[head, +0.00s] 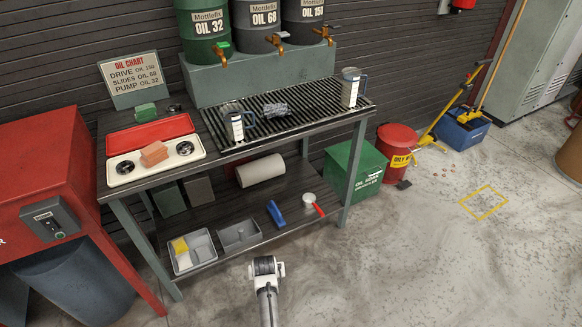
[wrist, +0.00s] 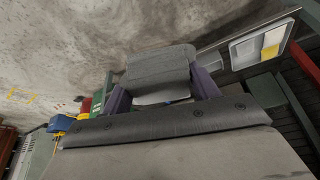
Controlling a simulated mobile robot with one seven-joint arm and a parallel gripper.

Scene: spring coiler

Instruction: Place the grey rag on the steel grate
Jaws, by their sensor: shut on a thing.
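My gripper (wrist: 163,88) shows in the wrist view with its two purple fingers shut on a grey, folded, cloth-like thing, which I take for the grey rag (wrist: 160,66). The rag spans the gap between the fingers, over open floor. In the head view my arm rises from the bottom edge, in front of the workbench; the fingers and the rag cannot be made out there. The steel grate (head: 325,112) forms the right part of the bench top, below the oil drums. A crumpled, mottled grey thing (head: 275,109) lies on it.
Two jugs stand on the grate, one front left (head: 235,124) and one right (head: 351,88). A red-and-white case (head: 120,177) with a brick-coloured block is left of it. The lower shelf (head: 215,285) holds grey bins, a roll and a blue-handled tool.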

